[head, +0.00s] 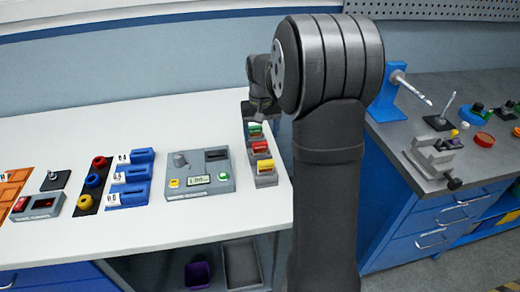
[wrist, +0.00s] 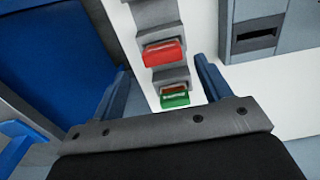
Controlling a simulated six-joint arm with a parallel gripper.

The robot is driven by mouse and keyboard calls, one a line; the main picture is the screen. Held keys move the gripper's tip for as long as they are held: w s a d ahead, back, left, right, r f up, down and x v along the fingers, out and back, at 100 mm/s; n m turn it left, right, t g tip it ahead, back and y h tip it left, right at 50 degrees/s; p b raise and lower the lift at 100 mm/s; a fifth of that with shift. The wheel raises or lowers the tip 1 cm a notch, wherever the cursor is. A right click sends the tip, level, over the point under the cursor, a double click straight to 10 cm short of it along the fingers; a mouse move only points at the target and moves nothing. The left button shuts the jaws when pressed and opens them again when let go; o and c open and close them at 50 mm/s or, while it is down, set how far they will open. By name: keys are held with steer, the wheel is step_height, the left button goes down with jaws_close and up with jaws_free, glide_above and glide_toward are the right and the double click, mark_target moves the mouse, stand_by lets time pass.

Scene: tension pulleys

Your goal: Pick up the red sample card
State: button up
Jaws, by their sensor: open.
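The red sample card (head: 260,147) stands in a grey stepped rack, between a green card (head: 255,130) and a yellow card (head: 265,165). In the wrist view the red card (wrist: 165,53) lies just beyond the fingertips, and the green card (wrist: 175,98) shows nearer, between the fingers. My gripper (wrist: 162,76) is open and empty, its two fingers apart on either side of the rack. In the head view my gripper (head: 259,112) is small and dark above the rack's far end, partly hidden by my arm. The height gap to the cards is hard to tell.
A grey device with a display (head: 198,176) stands left of the rack (head: 267,181). Blue holders (head: 131,176) and a dark strip with rings (head: 94,183) are farther left. A blue cabinet (head: 425,215) with a grey top stands at right. White tabletop in front is clear.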

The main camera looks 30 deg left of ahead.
mark_target(260, 143)
steer(key=f, duration=0.3)
steer(key=shift+s+f, duration=0.35)
steer(key=shift+f, duration=0.7)
steer(key=c, duration=1.1)
